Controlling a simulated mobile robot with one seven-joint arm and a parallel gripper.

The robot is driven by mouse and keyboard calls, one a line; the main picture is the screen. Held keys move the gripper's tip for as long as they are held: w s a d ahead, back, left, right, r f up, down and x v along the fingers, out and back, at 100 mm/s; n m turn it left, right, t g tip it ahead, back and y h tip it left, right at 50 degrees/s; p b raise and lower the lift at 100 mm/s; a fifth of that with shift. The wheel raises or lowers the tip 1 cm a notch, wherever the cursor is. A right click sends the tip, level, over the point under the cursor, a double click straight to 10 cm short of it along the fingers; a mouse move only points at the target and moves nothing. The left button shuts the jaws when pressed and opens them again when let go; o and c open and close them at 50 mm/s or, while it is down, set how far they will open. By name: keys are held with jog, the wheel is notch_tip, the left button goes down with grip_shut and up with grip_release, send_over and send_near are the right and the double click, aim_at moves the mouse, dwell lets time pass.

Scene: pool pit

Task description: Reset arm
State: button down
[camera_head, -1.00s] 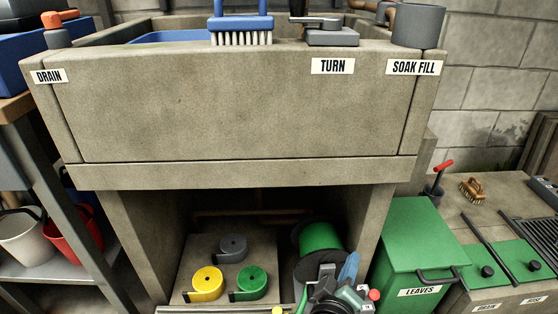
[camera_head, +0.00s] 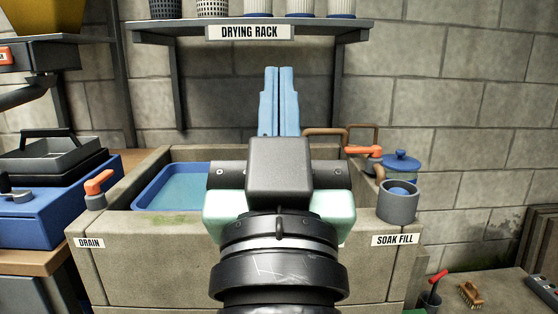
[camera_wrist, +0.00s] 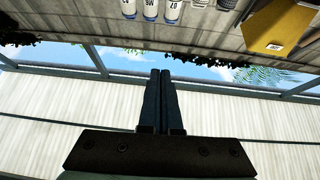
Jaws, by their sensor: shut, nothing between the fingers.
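My gripper (camera_head: 279,100) stands upright in the middle of the head view, in front of the stone sink. Its two light blue fingers point up and lie together with nothing between them. In the wrist view the shut fingers (camera_wrist: 162,100) show dark against a pale ribbed roof. My arm hides the middle of the sink front and part of the basin.
The sink (camera_head: 150,228) holds a blue tub (camera_head: 172,185). A drain lever (camera_head: 98,184) is at its left corner and a grey cup (camera_head: 398,203) at its right. The drying rack shelf (camera_head: 190,27) bears several cups above. Free air surrounds the fingers.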

jog(key=s+r+t+p, duration=0.1)
jog(key=s+r+p, duration=0.1)
jog(key=r+p, duration=1.8)
jog(key=s+r+t+p, duration=0.1)
jog(key=s+r+p, duration=0.2)
jog(key=r+p, duration=1.8)
notch_tip(320, 180, up, 9)
jog(key=shift+f+t+p, duration=0.15)
jog(key=shift+t+p, duration=0.15)
jog(key=shift+t, duration=0.1)
jog(key=shift+s, duration=0.1)
